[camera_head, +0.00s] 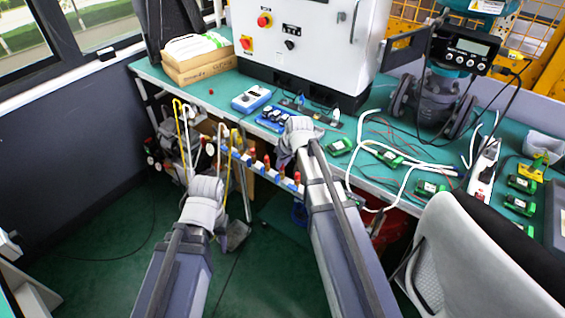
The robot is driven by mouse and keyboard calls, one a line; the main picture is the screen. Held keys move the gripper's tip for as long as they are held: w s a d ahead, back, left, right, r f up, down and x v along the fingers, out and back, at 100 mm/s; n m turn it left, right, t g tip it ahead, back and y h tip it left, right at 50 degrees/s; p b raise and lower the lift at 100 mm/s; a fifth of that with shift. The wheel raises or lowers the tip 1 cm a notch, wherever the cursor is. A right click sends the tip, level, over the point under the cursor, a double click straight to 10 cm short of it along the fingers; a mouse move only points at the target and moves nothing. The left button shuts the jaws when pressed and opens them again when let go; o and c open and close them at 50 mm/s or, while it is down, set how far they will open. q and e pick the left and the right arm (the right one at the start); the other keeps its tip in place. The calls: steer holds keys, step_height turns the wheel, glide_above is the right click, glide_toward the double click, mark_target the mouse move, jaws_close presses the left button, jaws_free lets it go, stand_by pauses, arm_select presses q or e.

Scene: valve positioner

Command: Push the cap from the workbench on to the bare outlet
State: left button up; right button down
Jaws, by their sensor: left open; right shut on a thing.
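My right gripper (286,157) is at the front edge of the workbench (190,98), beside the right part of a pipe manifold (245,160) with several red-topped valves. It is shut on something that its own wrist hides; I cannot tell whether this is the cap. My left gripper (207,189) is open, lower and further left, in front of the manifold and below the bench top. Its fingertips are hard to make out. A small red piece (211,91) lies on the bench at the back left. I cannot tell which outlet is bare.
A white control cabinet (310,35) stands at the back. Blue meters (251,99), green modules (389,158) and loose white hoses (352,150) lie on the bench. Yellow and white hoses (183,130) hang at the left. A chair (450,245) blocks the lower right.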

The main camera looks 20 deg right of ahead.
steer(key=shift+f, duration=0.3)
steer(key=c, duration=0.8)
jaws_free()
steer(key=shift+o, duration=0.2)
steer(key=shift+r, duration=0.1)
steer(key=p+v, duration=0.6)
steer(key=v, duration=0.1)
steer(key=shift+s+r+p, duration=0.2)
steer(key=shift+r+p, duration=0.1)
steer(key=shift+p, duration=0.1)
steer(key=s+a+r+g+h+p, duration=0.1)
steer(key=s+a+r+g+p, duration=0.1)
steer(key=s+a, duration=0.5)
steer(key=s+a+r+g+h+p, duration=0.1)
steer(key=s+a+r+g+p, duration=0.1)
steer(key=s+a, duration=0.5)
steer(key=s+p, duration=0.1)
steer(key=s, duration=0.5)
steer(key=shift+s+n+g+h+p, duration=0.3)
steer(key=shift+n+p, duration=0.1)
